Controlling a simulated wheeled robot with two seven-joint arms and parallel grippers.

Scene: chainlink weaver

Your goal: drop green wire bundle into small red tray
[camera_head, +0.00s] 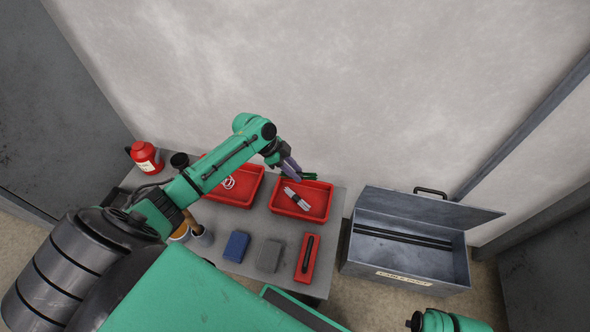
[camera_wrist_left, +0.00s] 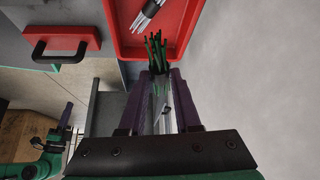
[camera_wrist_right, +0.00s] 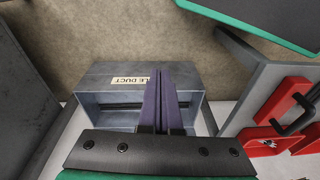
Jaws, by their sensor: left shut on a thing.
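My left gripper (camera_head: 297,172) is shut on the green wire bundle (camera_head: 309,176) and holds it by the far edge of the right-hand red tray (camera_head: 321,204). In the left wrist view the strands of the green wire bundle (camera_wrist_left: 155,48) stick out past the fingertips (camera_wrist_left: 161,78), overlapping the near edge of this red tray (camera_wrist_left: 178,30). A grey-white bundle (camera_head: 296,199) lies in this tray. In the right wrist view my right gripper (camera_wrist_right: 162,75) has its fingers together with nothing between them.
A second red tray (camera_head: 249,181) with a white ring stands to the left. A blue block (camera_head: 236,246), a grey block (camera_head: 269,255) and a red item with a black handle (camera_head: 302,270) lie in front. A red can (camera_head: 145,157) stands far left. An open metal box (camera_head: 450,262) stands right.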

